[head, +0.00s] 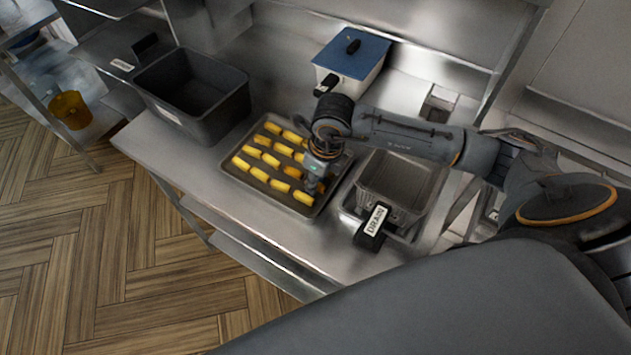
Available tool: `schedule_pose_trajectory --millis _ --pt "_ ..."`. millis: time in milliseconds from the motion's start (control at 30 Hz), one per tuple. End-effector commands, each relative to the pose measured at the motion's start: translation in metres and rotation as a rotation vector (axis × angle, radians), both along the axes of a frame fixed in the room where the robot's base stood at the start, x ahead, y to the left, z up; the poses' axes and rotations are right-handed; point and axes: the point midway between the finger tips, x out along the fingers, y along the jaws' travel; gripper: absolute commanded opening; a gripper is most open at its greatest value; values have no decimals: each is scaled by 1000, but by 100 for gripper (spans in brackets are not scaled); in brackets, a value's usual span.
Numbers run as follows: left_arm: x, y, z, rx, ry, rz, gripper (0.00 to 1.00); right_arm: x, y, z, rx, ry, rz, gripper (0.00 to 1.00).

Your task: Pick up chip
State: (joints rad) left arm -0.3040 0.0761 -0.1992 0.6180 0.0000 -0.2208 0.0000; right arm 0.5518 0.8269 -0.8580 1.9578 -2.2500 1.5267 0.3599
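Several yellow chips (271,159) lie in rows on a metal tray (232,174) on the steel counter. My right arm reaches in from the right. My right gripper (315,186) points down over the right side of the tray, at or just above the chips there. The gripper and wrist hide some of the chips on that side. The fingers are small and dark, so I cannot tell whether they are open or hold a chip. My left gripper is not in view.
A fryer basket (395,183) with a black handle labelled DRAIN (372,226) sits right of the tray. A dark empty bin (192,97) stands left. A blue-lidded container (352,57) stands behind. A yellow bucket (69,109) is at far left.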

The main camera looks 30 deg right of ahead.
Motion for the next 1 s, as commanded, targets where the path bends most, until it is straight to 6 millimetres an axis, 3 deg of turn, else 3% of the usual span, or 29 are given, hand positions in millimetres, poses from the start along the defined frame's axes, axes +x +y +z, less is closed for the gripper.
schedule_pose_trajectory --millis 67,200,667,867,1000 --pt "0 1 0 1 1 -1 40 0 0 0 0 0 0 26" --pt "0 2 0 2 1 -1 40 0 0 0 0 0 0 2" --pt "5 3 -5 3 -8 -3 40 1 0 5 0 -3 1 2" --pt "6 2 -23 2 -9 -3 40 2 0 28 0 -8 1 2" --pt "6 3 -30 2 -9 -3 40 -10 22 56 5 -9 7 2"
